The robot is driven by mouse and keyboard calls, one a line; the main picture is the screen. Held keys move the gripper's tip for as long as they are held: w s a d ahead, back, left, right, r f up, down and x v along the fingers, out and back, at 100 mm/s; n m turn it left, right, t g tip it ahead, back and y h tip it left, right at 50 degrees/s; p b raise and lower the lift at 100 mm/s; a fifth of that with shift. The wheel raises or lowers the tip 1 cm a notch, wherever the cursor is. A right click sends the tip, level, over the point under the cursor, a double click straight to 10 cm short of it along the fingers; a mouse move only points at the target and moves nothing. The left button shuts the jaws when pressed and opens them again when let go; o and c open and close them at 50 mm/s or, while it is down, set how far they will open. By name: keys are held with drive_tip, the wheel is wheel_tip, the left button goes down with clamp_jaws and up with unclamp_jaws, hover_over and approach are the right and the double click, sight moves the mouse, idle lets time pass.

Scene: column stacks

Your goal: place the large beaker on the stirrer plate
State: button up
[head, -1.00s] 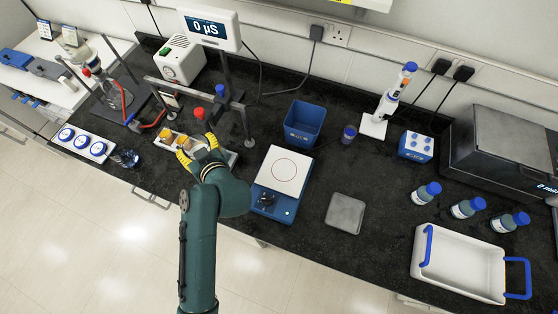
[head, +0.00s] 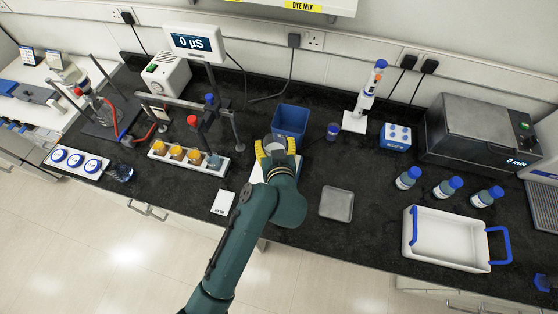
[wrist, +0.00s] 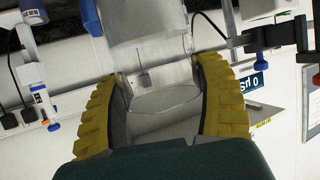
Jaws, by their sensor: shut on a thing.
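My gripper (head: 277,149) is shut on the large clear beaker (head: 276,142), with a yellow finger on each side. In the wrist view the beaker's clear glass (wrist: 145,55) stands between the two fingers. The stirrer plate (head: 257,172) is mostly hidden under my gripper and arm; a strip of its white top shows at the left. The beaker appears over or near the back part of the plate. I cannot tell whether it touches the plate.
A blue bin (head: 291,120) stands close behind my gripper. A grey square pad (head: 337,204) lies to the right, with a white tray (head: 410,243) farther right.

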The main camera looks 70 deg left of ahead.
wheel_tip(320, 180, down, 6)
drive_tip(key=shift+a, duration=0.1)
drive_tip(key=shift+f, duration=0.1)
drive_tip(key=shift+f+b, duration=0.15)
drive_tip(key=shift+b, duration=0.15)
drive_tip(key=o, duration=1.3)
drive_tip(key=shift+d+r+p, duration=0.25)
drive_tip(key=shift+r+p, duration=0.05)
drive_tip(key=v, duration=1.1)
drive_tip(key=shift+s+d+b, duration=0.15)
drive_tip(key=shift+d+b, duration=0.15)
drive_tip(key=shift+b, duration=0.05)
